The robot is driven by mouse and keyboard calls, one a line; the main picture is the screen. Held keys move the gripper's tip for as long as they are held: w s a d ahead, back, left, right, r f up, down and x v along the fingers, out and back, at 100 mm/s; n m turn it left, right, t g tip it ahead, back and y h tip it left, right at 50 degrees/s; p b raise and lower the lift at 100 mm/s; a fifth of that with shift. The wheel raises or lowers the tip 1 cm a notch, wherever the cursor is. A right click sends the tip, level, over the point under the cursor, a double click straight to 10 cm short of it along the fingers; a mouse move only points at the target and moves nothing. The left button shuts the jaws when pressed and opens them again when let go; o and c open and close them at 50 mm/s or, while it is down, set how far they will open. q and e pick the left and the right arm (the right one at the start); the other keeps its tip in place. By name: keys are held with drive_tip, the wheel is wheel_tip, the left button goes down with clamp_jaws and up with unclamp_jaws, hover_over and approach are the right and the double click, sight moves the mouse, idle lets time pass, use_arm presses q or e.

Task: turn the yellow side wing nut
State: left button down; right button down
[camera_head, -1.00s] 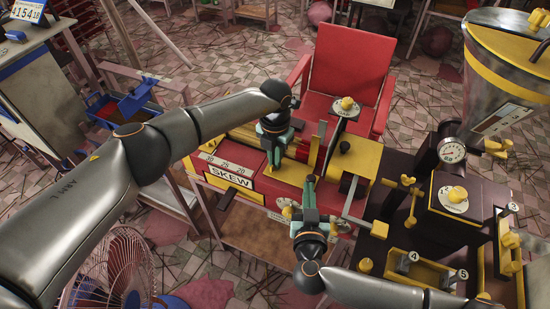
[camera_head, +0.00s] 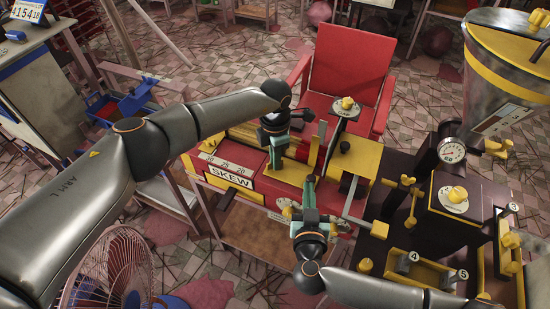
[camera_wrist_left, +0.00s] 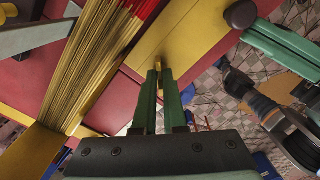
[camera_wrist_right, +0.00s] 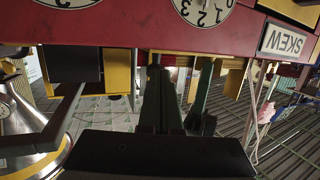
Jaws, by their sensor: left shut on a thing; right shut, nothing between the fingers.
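In the left wrist view, my left gripper (camera_wrist_left: 161,80) is shut on a small yellow piece (camera_wrist_left: 160,62), seemingly the yellow side wing nut, beside the red machine body. Only its top shows between the green fingertips. In the head view, my left gripper (camera_head: 276,163) points down over the red machine (camera_head: 256,182) with the SKEW label; the nut is hidden there. My right gripper (camera_head: 310,179) is shut and empty, lower and to the right, in front of the machine's front side. Its fingers also show in the right wrist view (camera_wrist_right: 178,72).
A dark machine block with a yellow knob (camera_head: 456,194) and a gauge (camera_head: 452,151) stands at right. A red chair (camera_head: 349,75) is behind. A fan (camera_head: 110,265) stands at lower left. Yellow incense sticks (camera_wrist_left: 95,60) lie beside my left gripper.

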idle(0.4)
use_arm(q)
drive_tip(key=c, duration=1)
unclamp_jaws()
wheel_tip(320, 180, up, 12)
drive_tip(key=shift+r, duration=0.1)
